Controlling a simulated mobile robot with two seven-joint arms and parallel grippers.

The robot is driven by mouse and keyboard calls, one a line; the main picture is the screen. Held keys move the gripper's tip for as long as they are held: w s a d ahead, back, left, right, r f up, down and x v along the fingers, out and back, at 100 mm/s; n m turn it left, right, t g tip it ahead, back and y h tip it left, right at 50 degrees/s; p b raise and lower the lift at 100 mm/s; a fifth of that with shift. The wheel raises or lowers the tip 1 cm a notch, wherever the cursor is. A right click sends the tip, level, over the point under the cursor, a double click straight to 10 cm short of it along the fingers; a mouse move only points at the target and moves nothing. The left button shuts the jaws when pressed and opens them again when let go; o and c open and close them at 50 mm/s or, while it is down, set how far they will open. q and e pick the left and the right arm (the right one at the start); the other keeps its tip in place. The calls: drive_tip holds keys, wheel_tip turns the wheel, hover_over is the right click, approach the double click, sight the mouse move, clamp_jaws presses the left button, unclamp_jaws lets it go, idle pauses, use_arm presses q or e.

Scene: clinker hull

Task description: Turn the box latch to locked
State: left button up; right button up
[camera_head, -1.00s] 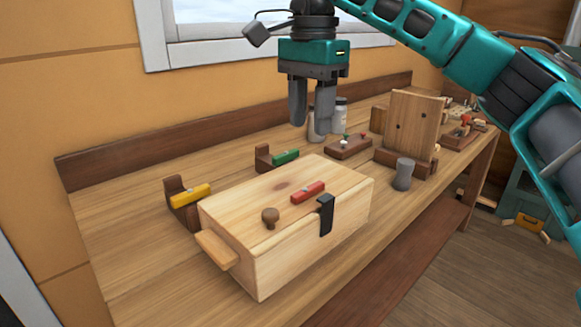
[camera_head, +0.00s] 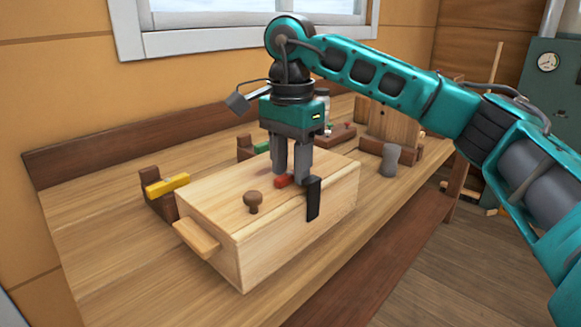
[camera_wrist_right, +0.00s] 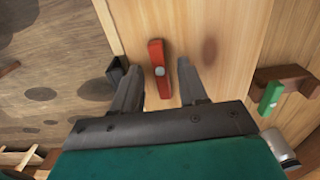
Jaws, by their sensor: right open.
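The wooden box (camera_head: 240,245) stands on the bench with its lid down. A red latch bar (camera_head: 283,181) with a pale pivot lies on the lid, partly hidden by my gripper in the head view. In the right wrist view the red latch (camera_wrist_right: 158,70) shows whole, between and ahead of my fingers. A black hasp (camera_head: 313,199) hangs over the box's front edge beside it. My right gripper (camera_head: 290,183) is open, pointing down over the latch; no grip on it shows. My left gripper is not in view.
A round knob (camera_head: 253,201) stands on the lid and a wooden handle (camera_head: 197,238) juts from the left end. Yellow (camera_head: 168,185) and green (camera_head: 262,147) bars on brown blocks sit behind the box. A grey cylinder (camera_head: 390,160) stands to the right.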

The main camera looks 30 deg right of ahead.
drive_tip(key=shift+f, duration=0.1)
drive_tip(key=shift+c, duration=0.4)
clamp_jaws()
